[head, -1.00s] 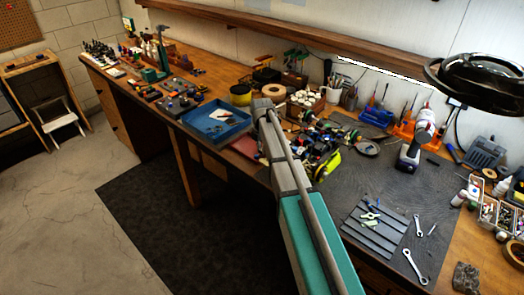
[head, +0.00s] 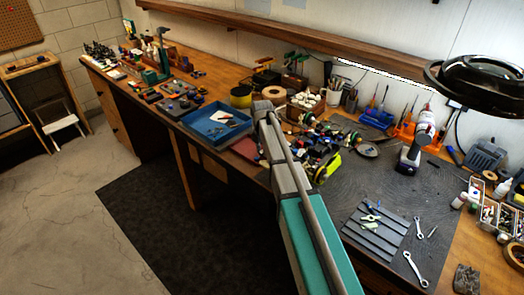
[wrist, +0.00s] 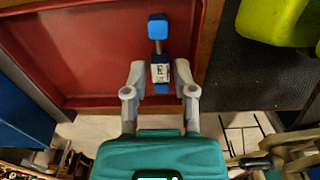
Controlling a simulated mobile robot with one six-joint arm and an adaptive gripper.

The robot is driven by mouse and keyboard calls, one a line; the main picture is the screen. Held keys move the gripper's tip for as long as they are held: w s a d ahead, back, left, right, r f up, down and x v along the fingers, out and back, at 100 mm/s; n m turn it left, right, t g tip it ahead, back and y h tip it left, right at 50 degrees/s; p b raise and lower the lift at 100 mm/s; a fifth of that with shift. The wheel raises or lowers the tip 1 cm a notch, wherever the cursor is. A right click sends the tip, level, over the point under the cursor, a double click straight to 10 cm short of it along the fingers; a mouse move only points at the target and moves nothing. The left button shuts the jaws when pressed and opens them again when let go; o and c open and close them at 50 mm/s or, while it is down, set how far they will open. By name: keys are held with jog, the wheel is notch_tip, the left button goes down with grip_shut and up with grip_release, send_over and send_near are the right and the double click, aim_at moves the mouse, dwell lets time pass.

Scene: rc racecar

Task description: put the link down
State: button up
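In the wrist view, the link (wrist: 157,28) has a blue end, a short silver rod and a second blue end with a white label. Its labelled end sits between the two grey fingers of my gripper (wrist: 160,72), which look shut on it. The far blue end points away from me over the red tray (wrist: 90,50). I cannot tell whether the link touches the tray floor. In the head view, the red tray (head: 246,148) shows partly at the bench's front edge; my arm hides the link and gripper.
A blue tray (head: 190,128) stands left of the red tray. A yellow-green object (wrist: 270,20) is close on the right in the wrist view. Cluttered small parts lie right of my arm.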

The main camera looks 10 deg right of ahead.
aim_at(262, 151)
notch_tip(262, 151, up, 12)
jog(key=p, duration=1.2)
dwell(0.8)
